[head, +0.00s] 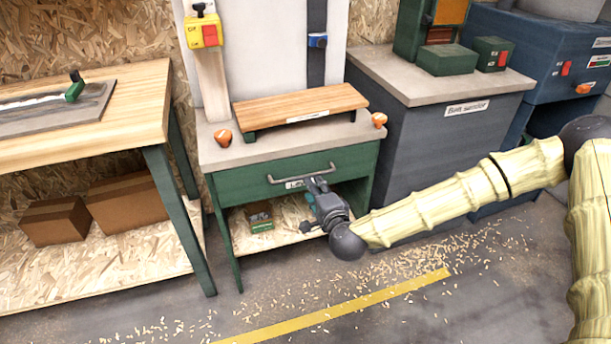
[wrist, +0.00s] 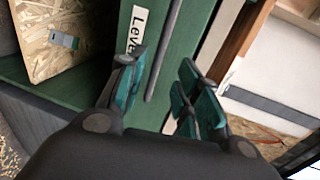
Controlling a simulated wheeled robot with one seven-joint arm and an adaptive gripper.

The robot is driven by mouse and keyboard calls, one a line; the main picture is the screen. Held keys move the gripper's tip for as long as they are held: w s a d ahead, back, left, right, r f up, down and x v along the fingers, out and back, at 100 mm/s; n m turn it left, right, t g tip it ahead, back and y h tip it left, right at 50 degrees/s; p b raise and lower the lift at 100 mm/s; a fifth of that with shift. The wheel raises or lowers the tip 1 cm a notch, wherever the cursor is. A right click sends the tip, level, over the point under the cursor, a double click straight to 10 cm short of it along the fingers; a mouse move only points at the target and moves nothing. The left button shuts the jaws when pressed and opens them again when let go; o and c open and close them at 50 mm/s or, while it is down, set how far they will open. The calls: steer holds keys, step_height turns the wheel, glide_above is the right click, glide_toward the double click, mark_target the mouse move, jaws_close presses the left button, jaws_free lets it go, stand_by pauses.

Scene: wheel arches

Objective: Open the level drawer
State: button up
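The level drawer has a green front (head: 250,175) under the bench's grey top, and it looks shut. Its grey bar handle (head: 300,176) runs across the front. The handle also shows in the wrist view (wrist: 164,50) as a dark bar. A white label starting "Leve" (wrist: 138,28) is beside it; the rest is cut off. My gripper (head: 316,187) is at the drawer front, just below the handle's middle in the head view. In the wrist view my gripper (wrist: 157,88) is open, and the handle's near end lies between its fingers. I cannot tell whether they touch it.
An open shelf (head: 285,228) below the drawer holds a small green-trimmed box (head: 259,218). A wooden table (head: 100,110) stands left and a grey cabinet labelled "Belt sander" (head: 440,130) stands right. The floor in front is clear apart from wood chips and a yellow line (head: 340,308).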

mark_target(305, 177)
steer(key=x, duration=0.8)
steer(key=shift+w+a+f+b, duration=0.1)
steer(key=shift+w+a+b, duration=0.05)
steer(key=shift+w+b, duration=0.15)
steer(key=shift+c, duration=0.4)
jaws_close()
